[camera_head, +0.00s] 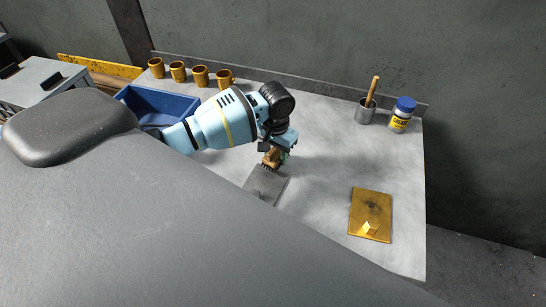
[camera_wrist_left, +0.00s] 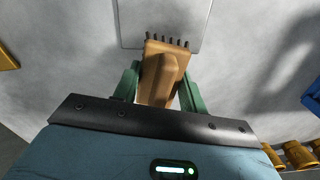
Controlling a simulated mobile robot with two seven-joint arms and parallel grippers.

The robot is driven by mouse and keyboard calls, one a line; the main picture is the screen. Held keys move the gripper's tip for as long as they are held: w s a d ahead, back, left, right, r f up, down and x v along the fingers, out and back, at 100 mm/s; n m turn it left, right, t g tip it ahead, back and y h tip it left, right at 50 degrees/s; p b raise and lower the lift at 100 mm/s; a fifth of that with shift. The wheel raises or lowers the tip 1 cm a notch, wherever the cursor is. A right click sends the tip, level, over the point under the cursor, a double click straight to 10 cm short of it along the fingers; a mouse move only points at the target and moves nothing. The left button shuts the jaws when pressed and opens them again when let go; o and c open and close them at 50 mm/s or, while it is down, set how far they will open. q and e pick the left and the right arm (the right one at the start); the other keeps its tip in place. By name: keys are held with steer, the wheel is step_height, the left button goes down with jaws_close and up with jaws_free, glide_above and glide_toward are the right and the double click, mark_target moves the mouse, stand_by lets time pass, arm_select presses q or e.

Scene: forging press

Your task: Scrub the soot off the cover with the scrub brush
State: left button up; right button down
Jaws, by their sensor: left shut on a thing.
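The scrub brush (camera_head: 270,160) has a tan block and dark bristles. My left gripper (camera_head: 273,154) is shut on it. In the left wrist view the brush (camera_wrist_left: 166,62) sits between the green fingers of the gripper (camera_wrist_left: 160,88), bristles at its far end. The plate also shows in the left wrist view (camera_wrist_left: 190,18). The cover (camera_head: 372,205) looks like the gold plate at right, with a dark soot smudge and a small raised gold piece. My right gripper is not in view.
Several gold mugs (camera_head: 200,76) line the table's back left, behind a blue bin (camera_head: 185,103). A grey cup (camera_head: 365,111) with a wooden handle in it and a blue-lidded jar (camera_head: 401,116) stand at back right. The tabletop (camera_head: 325,170) between plate and cover is clear.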

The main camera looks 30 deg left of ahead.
arm_select(q)
steer(key=shift+r, duration=2.1)
steer(key=shift+r, duration=1.5)
